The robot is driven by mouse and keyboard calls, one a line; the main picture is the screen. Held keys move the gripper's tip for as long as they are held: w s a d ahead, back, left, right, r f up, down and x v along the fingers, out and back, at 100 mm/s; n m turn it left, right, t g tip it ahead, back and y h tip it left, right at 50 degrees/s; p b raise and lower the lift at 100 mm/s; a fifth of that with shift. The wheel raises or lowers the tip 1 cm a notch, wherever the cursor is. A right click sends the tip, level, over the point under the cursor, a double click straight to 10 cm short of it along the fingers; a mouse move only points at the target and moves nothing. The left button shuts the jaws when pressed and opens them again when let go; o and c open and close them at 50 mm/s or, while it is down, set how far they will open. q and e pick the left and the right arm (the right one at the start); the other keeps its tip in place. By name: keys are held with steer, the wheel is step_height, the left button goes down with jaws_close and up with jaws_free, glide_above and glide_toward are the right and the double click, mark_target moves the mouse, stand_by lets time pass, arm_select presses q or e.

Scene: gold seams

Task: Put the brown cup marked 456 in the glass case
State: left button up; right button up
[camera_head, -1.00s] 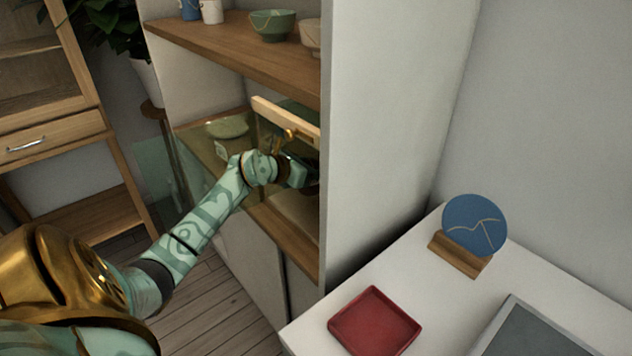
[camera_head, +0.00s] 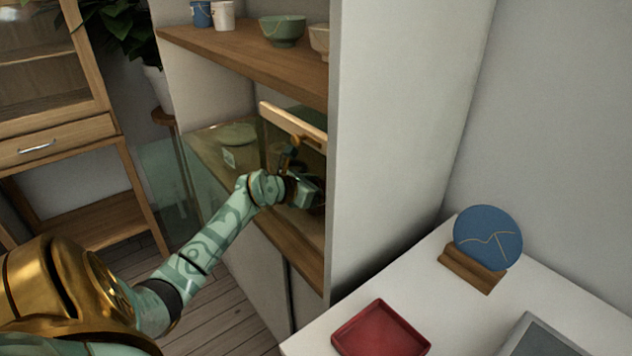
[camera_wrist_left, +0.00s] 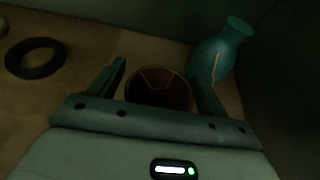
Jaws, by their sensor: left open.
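The glass case (camera_head: 212,188) is the glass-sided lower bay of the shelf unit, with a wooden rail and brass handle raised at its front. My left gripper (camera_head: 308,190) reaches in under the rail; its fingertips are hard to make out in the head view. In the left wrist view my left gripper (camera_wrist_left: 158,72) is open, with a dark brown round cup with gold seams (camera_wrist_left: 158,90) between its fingers. The cup appears to stand on the case's wooden floor. Its lower part is hidden by the gripper, and no number is readable. My right gripper is not in view.
A teal vase with a gold seam (camera_wrist_left: 222,50) stands close to the right finger. A dark ring (camera_wrist_left: 36,58) lies at left. A pale green plate (camera_head: 237,134) sits in the case. Bowls (camera_head: 283,30) stand on the shelf above. A red tray (camera_head: 381,330) lies on the white table.

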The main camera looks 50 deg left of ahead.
arm_select(q)
steer(key=d+p+v, duration=0.1)
steer(key=p+v, duration=0.3)
steer(key=v, duration=0.8)
steer(key=shift+a+p, duration=0.35)
steer(key=shift+a, duration=0.1)
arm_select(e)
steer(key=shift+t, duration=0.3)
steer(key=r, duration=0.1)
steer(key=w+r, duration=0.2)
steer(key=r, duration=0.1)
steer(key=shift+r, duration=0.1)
arm_select(q)
steer(key=shift+s, duration=0.1)
